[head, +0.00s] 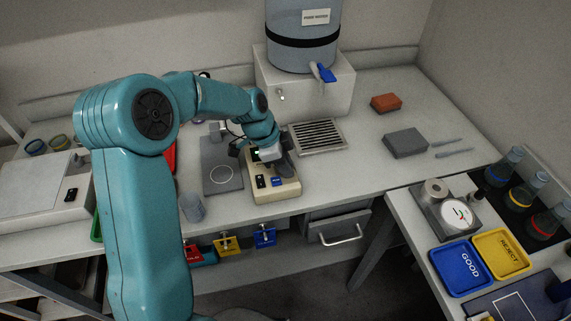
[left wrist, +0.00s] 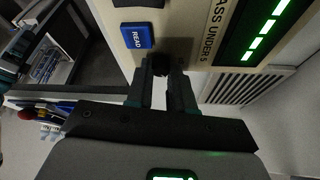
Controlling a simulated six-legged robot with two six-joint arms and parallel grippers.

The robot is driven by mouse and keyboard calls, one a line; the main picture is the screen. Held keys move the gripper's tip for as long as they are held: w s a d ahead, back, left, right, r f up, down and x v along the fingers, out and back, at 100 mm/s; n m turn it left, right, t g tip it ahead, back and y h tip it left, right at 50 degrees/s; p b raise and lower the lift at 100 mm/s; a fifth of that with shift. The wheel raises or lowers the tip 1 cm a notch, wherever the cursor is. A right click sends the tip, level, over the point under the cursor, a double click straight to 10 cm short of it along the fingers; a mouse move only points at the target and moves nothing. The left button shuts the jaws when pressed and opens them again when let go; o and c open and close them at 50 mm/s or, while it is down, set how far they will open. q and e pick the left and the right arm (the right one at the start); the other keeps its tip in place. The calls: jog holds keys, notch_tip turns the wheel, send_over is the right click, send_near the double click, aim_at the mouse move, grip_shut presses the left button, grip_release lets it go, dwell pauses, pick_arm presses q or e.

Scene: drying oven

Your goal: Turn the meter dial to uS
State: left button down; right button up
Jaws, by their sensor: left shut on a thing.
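The meter (head: 287,191) is a beige box on the bench, with dark and blue buttons at its front. In the left wrist view its beige face (left wrist: 183,20) shows a blue READ button (left wrist: 135,36), the words "PASS UNDER 5" and a display (left wrist: 262,38) with green bars. My left gripper (head: 270,156) is over the meter. In the left wrist view its fingers (left wrist: 167,72) are shut around a small dark knob, the dial (left wrist: 178,57), mostly hidden between them. The dial's pointer and the uS mark cannot be made out. My right gripper is not in view.
A grey plate with a white circle (head: 225,177) lies left of the meter, and a grey cup (head: 192,208) stands nearby. A drain grille (head: 318,136) and a water tank (head: 302,40) are behind. Clear bench lies to the right, before the grey block (head: 405,142).

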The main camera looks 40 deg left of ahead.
pick_arm(q)
jog(key=shift+s+d+f+n+y+b, duration=0.1)
jog(key=shift+f+n+y+b, duration=0.1)
jog(key=shift+n+b, duration=0.4)
jog(key=shift+s+f+n+y+b, duration=0.1)
jog(key=shift+n+y+b, duration=0.1)
jog(key=shift+n+b, duration=0.35)
jog(key=n+y+b, duration=0.1)
jog(key=n, duration=0.1)
jog(key=n+t+b, duration=0.1)
jog(key=n+b, duration=0.1)
jog(key=n, duration=0.1)
jog(key=shift+d+y, duration=0.15)
jog(key=shift+y, duration=0.25)
jog(key=n+y+b, duration=0.1)
jog(key=n+b, duration=0.1)
jog(key=n, duration=0.1)
jog(key=shift+d+t, duration=0.1)
jog(key=shift+t, duration=0.2)
jog(key=shift+r+n+y+b, duration=0.1)
jog(key=shift+n+y+b, duration=0.2)
jog(key=shift+n+b, duration=0.45)
jog(key=shift+s, duration=0.1)
jog(key=c, duration=1)
grip_release()
jog(key=shift+r, duration=0.1)
jog(key=shift+r, duration=0.1)
